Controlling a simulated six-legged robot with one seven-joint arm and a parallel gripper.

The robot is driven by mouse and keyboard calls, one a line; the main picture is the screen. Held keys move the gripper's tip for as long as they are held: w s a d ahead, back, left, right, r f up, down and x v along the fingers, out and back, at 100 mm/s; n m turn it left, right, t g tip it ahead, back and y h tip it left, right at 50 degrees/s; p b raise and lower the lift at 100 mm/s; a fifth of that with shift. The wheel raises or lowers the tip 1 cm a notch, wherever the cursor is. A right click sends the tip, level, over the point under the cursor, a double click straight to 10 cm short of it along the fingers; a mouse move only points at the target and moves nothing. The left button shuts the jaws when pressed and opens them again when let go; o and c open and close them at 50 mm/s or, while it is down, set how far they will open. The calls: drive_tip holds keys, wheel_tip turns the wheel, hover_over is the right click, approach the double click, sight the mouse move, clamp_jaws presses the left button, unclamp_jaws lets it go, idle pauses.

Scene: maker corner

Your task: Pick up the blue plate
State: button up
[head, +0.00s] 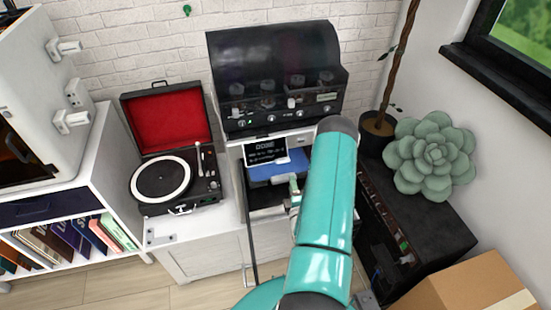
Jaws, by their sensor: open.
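A flat blue thing (268,172), which looks like the blue plate, lies on a dark surface inside an opening in the white cabinet. It sits just below a small black display (266,151) with white text. My teal arm covers the area to its right, so its right end may be hidden. My gripper (294,190) shows only as a small part at the left edge of my arm. It is open, close to the blue plate's right front side. I cannot tell whether it touches the plate.
A black machine with knobs (275,85) stands above the opening. A record player with a red-lined lid (165,165) is at the left. A dark box (420,225) with a succulent (432,155) is at the right. A cardboard box (465,288) stands at the front right.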

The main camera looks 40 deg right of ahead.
drive_tip(key=x, duration=0.4)
drive_tip(key=shift+w+a+f, duration=0.1)
drive_tip(key=shift+w+f, duration=0.1)
drive_tip(key=shift+w, duration=0.2)
clamp_jaws()
